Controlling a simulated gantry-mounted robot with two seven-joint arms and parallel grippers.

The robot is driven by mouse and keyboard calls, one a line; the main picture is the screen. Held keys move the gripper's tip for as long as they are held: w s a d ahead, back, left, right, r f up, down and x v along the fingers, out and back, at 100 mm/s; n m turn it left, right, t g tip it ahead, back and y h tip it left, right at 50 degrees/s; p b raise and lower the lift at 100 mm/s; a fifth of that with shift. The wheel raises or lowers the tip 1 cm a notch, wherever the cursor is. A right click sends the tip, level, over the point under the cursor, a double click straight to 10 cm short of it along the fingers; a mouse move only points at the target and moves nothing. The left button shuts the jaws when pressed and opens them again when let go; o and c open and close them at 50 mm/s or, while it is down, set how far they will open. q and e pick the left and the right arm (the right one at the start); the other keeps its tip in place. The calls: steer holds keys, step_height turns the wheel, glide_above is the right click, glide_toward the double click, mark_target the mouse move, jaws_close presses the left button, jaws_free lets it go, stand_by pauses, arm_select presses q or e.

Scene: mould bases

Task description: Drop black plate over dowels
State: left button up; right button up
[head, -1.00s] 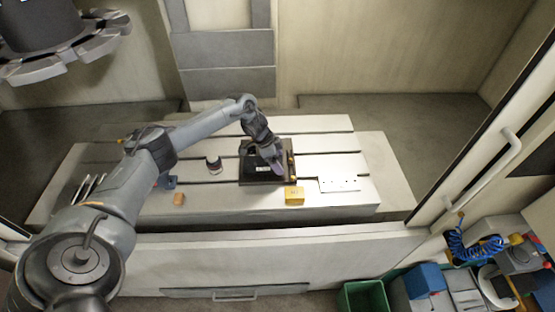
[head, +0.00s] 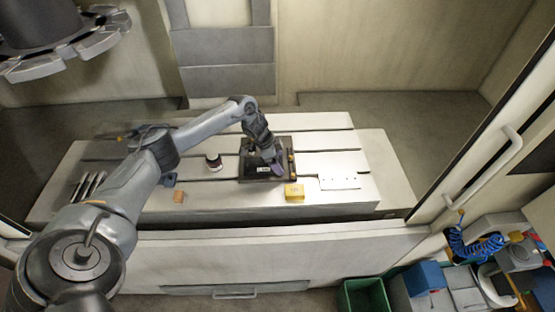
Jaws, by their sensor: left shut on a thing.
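The dark mould base (head: 252,178) lies on the slotted table, right of its middle. The black plate (head: 256,162), with a small white label, is over the base and inside its outline. My left gripper (head: 276,168) reaches in from the left, points down over the base and is shut on the black plate. The gripper and wrist hide part of the plate and the dowels. I cannot tell whether the plate is seated or just above the base. My right gripper is not in view.
A yellow block (head: 294,192) stands in front of the base, and a white plate with holes (head: 340,183) lies to its right. A dark, white-banded cylinder (head: 214,162) and a small orange block (head: 179,196) are to the left. The table's right end is clear.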

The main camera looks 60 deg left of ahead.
arm_select(q)
steer(key=shift+f, duration=0.2)
stand_by(0.5)
steer(key=o, duration=1.1)
steer(key=shift+c, duration=0.2)
steer(key=shift+o, duration=0.8)
steer(key=shift+f, duration=0.1)
steer(key=v, duration=1.1)
steer(key=shift+p, duration=0.3)
